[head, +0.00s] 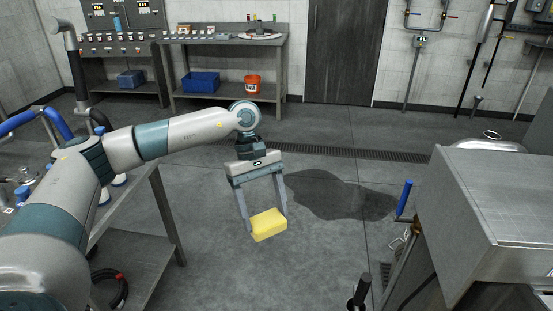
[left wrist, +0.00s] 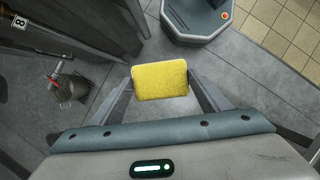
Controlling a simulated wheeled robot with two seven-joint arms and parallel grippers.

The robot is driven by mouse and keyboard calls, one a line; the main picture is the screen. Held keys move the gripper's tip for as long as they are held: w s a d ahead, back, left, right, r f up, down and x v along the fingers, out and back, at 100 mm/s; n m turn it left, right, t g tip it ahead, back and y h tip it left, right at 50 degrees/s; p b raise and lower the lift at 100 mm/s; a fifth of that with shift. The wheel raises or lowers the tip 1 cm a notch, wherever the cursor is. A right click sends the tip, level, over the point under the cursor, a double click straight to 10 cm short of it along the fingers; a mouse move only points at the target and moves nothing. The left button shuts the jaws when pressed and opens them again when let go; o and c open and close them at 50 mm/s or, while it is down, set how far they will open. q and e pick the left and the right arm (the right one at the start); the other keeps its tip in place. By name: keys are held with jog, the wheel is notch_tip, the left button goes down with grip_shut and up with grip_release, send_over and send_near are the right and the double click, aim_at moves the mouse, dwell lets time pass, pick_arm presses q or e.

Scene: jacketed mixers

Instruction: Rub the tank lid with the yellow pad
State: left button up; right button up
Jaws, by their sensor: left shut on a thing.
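My left gripper (head: 266,218) hangs fingers-down in mid-air over open floor in the head view. It is shut on the yellow pad (head: 268,226), a block held between the two fingertips and touching nothing else. The left wrist view also shows the pad (left wrist: 161,81) between the fingers, with floor beyond it. In the head view a large steel unit with a flat top (head: 510,195) stands at the right, apart from the pad. Behind it is a rounded steel top with a handle (head: 484,144); I cannot tell whether either is the tank lid. My right gripper is not in view.
A blue-handled lever (head: 404,198) sticks up at the steel unit's left side. A grey bench (head: 150,215) stands at the left under my arm. A back table (head: 225,39) has a blue bin (head: 201,82) and orange bucket (head: 252,84) below. The middle floor is clear, with a dark patch.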

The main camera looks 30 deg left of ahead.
pick_arm(q)
jog(key=s+d+f+m+g+y, duration=0.2)
jog(key=s+f+m, duration=0.55)
jog(key=f, duration=0.35)
jog(key=s+d+f+m+y, duration=0.2)
jog(key=s+d+f+m, duration=0.2)
jog(key=d, duration=0.4)
jog(key=shift+s, duration=0.65)
jog(key=shift+d+f, duration=0.15)
jog(key=shift+d, duration=0.05)
